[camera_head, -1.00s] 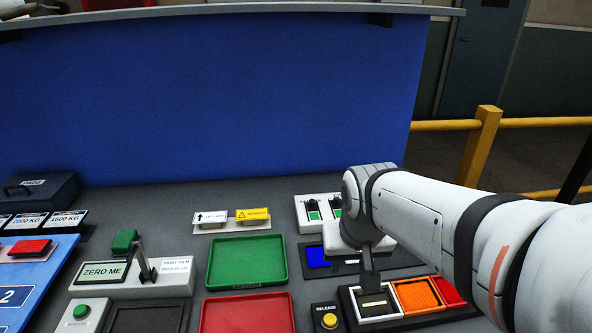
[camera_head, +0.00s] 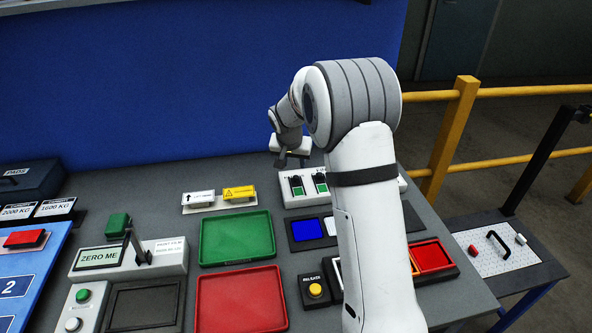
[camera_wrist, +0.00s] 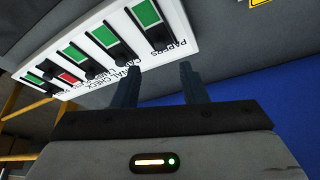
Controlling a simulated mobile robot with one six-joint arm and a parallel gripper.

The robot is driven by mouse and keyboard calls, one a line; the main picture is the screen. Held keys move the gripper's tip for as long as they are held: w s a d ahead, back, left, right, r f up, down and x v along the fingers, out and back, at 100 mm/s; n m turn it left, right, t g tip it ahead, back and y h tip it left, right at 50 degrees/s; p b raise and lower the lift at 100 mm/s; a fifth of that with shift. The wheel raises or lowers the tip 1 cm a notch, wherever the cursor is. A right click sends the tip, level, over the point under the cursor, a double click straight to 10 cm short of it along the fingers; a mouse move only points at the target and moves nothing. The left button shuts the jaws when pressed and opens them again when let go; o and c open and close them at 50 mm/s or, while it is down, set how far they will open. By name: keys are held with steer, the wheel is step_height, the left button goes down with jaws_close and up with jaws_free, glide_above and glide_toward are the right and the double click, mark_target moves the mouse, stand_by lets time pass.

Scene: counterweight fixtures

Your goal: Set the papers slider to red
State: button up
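The white slider panel (camera_head: 290,201) stands at the back of the bench, partly hidden by my arm in the head view. In the wrist view the panel (camera_wrist: 188,28) carries a row of several sliders. The papers slider (camera_wrist: 146,14) is the one at the right end of the row, beside the word PAPERS, and shows green. Its dark knob (camera_wrist: 159,43) sits at the end close to the label. My gripper (camera_wrist: 158,82) is open and empty, its two fingers apart just off the panel by the papers slider. In the head view my gripper (camera_head: 291,161) is above the panel's back left.
A green tray (camera_head: 236,238) and a red tray (camera_head: 241,303) lie left of centre. A black fixture with a blue patch (camera_head: 307,230) lies in front of the panel. A yellow release button (camera_head: 315,290) and label signs (camera_head: 219,197) are nearby. A blue backboard (camera_head: 200,80) rises behind.

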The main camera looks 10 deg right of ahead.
mark_target(296, 176)
steer(key=p+x, duration=0.2)
steer(key=x, duration=0.6)
steer(key=shift+w, duration=0.15)
steer(key=shift+c, duration=0.5)
jaws_close()
